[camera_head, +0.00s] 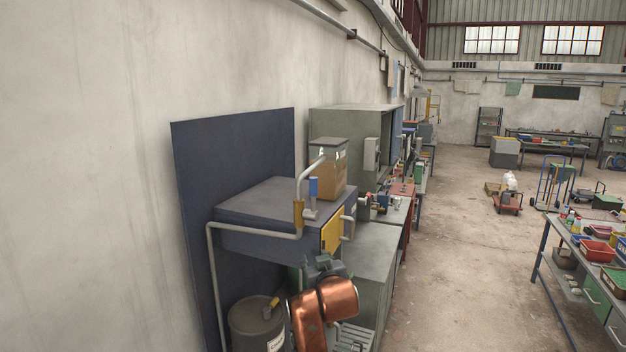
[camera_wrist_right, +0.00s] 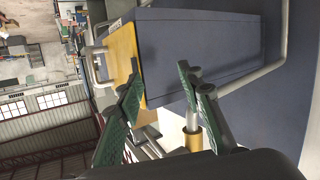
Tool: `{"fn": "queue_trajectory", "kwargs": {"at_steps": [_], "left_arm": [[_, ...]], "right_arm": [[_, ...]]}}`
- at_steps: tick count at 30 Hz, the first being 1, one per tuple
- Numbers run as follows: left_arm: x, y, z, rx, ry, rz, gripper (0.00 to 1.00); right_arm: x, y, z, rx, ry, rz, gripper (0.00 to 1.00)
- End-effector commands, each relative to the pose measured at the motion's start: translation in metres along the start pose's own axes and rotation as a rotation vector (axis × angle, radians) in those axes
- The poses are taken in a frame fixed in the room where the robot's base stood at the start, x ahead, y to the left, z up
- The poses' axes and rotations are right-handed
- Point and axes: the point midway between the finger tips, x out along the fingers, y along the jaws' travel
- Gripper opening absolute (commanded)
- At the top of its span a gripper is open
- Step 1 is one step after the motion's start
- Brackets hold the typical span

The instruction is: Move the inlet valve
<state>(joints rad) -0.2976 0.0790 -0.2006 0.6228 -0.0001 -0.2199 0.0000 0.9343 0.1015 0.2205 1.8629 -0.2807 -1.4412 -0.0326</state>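In the right wrist view the brass collar (camera_wrist_right: 194,140) shows beyond the right-hand finger; I cannot make out the blue handle there. My right gripper (camera_head: 325,266) is below the valve, in front of the cabinet, apart from it. In the right wrist view my gripper (camera_wrist_right: 160,82) is open, its green-padded fingers spread and nothing between them. My left gripper is out of view.
The cabinet has a yellow front panel (camera_head: 333,233) with a grey handle (camera_head: 347,228). A grey drum (camera_head: 256,325) is below left. Grey cabinets stand close behind. The floor aisle (camera_head: 455,250) to the right is clear.

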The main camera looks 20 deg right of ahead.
Motion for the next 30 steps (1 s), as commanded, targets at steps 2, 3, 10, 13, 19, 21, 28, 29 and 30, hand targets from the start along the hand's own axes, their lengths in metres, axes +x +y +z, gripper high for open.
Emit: {"fn": "queue_trajectory", "kwargs": {"at_steps": [2, 3, 10, 13, 19, 21, 28, 29, 30], "left_arm": [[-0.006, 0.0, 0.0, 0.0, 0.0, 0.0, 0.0], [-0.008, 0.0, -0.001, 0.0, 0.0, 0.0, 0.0], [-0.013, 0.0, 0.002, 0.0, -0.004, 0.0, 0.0], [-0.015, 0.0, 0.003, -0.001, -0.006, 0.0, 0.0], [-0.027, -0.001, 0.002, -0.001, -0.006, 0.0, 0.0], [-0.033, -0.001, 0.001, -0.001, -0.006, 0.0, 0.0], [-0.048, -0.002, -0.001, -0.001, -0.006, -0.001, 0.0], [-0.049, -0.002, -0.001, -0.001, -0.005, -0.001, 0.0], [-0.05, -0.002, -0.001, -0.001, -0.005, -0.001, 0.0]], "right_arm": [[-0.028, 0.006, -0.07, 0.041, 0.076, 0.004, 0.34], [-0.039, 0.01, -0.094, 0.058, 0.103, 0.006, 0.34], [-0.091, 0.024, -0.181, 0.126, 0.205, 0.008, 0.34], [-0.099, 0.026, -0.195, 0.138, 0.22, 0.008, 0.34], [-0.08, 0.027, -0.204, 0.14, 0.221, 0.008, 0.34], [-0.068, 0.028, -0.207, 0.14, 0.221, 0.007, 0.34], [-0.037, 0.028, -0.214, 0.139, 0.222, 0.007, 0.34], [-0.034, 0.028, -0.214, 0.139, 0.223, 0.007, 0.34], [-0.032, 0.028, -0.215, 0.139, 0.224, 0.007, 0.34]]}}
